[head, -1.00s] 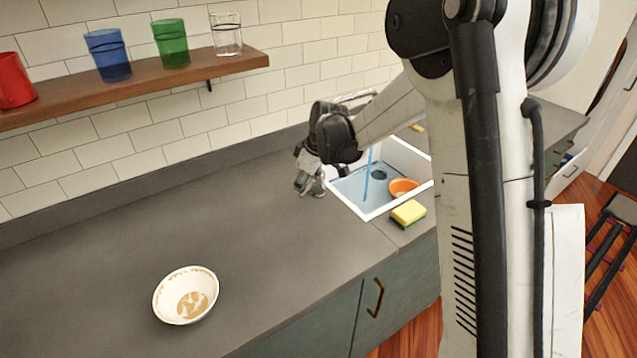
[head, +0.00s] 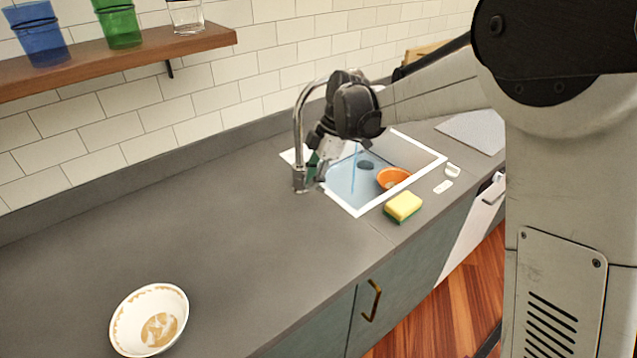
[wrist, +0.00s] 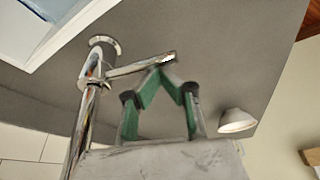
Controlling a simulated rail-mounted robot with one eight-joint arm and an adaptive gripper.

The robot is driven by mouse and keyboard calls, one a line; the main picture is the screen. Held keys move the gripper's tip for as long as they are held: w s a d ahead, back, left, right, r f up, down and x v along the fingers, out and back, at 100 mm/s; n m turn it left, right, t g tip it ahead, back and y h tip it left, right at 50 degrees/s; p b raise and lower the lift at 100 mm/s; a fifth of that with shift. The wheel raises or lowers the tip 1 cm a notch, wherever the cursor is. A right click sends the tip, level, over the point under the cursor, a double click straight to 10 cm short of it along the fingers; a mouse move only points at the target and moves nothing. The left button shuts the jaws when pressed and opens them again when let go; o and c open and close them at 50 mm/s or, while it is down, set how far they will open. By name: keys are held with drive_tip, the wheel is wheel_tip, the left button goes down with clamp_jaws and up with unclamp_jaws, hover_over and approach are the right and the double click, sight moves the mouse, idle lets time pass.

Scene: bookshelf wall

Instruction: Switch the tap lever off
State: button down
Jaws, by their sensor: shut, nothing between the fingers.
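The chrome tap (head: 298,125) stands on the counter at the left rim of the sink, with its spout partly hidden behind my wrist. A thin blue stream of water (head: 353,170) falls into the sink. In the wrist view the tap's column (wrist: 88,115) and its lever (wrist: 140,67) show, the lever sticking out sideways from near the base. My gripper (wrist: 161,70), with green finger pads, is shut and empty, its tips at the lever's free end; I cannot tell whether they touch. In the head view my gripper (head: 316,168) is just right of the tap's base.
The white-rimmed sink (head: 425,165) holds an orange bowl (head: 394,177). A yellow-green sponge (head: 403,206) lies at its front edge. A stained white bowl (head: 150,318) stands front left on the counter (head: 210,230). Cups stand on the wall shelf (head: 120,58). The middle counter is clear.

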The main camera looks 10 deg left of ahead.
drive_tip(key=shift+w+d, duration=0.3)
drive_tip(key=shift+d, duration=0.15)
drive_tip(key=shift+w+d, duration=0.1)
idle(0.4)
wheel_tip(320, 180, up, 10)
drive_tip(key=shift+s+a+r, duration=0.15)
drive_tip(key=shift+s+a, duration=0.1)
drive_tip(key=shift+a, duration=0.05)
idle(0.4)
